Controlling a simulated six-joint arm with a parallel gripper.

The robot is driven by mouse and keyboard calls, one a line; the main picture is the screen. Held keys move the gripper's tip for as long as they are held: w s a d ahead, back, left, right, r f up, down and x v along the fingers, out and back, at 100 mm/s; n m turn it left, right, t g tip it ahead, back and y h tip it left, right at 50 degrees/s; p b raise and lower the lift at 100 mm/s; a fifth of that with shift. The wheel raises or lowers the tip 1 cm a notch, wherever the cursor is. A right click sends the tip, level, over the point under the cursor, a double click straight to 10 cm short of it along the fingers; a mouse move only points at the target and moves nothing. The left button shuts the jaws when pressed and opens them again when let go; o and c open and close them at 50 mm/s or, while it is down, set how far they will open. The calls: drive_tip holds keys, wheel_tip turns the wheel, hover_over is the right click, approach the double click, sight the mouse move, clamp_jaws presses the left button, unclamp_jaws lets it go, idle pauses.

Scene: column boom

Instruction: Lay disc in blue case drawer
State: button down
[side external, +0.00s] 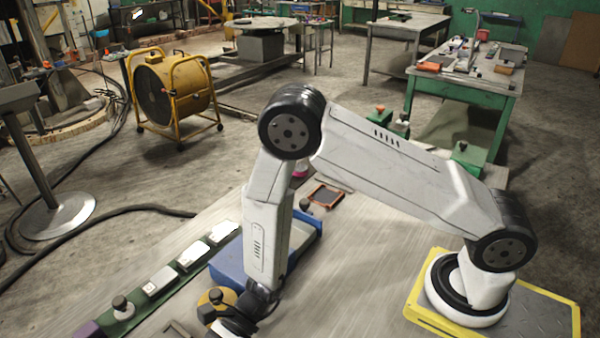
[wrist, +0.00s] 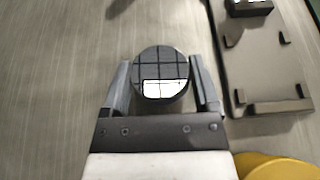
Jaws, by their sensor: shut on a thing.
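A round, dark, mirror-like disc (wrist: 160,62) sits between the two fingers of my gripper (wrist: 162,84) in the wrist view, with a bright reflection on its face. My gripper is shut on it, over bare grey table. In the side view my wrist is at the bottom edge; the fingers and disc cannot be made out there. The blue case (side external: 229,265) stands on the table behind my forearm, which covers much of it. I cannot tell from this view whether its drawer is open.
In the wrist view a dark grey fixture (wrist: 265,65) with small raised tabs lies at right, and a yellow round thing (wrist: 275,167) at lower right. A green strip (side external: 135,312) with several pale blocks runs along the table's left side. An orange-brown frame (side external: 325,196) lies farther back.

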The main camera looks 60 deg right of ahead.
drive_tip(key=shift+f, duration=0.8)
drive_tip(key=shift+f, duration=0.15)
drive_tip(key=shift+c, duration=0.5)
unclamp_jaws()
drive_tip(key=shift+v, duration=0.8)
drive_tip(key=shift+d+r, duration=0.6)
drive_tip(key=shift+d, duration=0.1)
wheel_tip(320, 180, up, 4)
drive_tip(key=shift+r, duration=1.3)
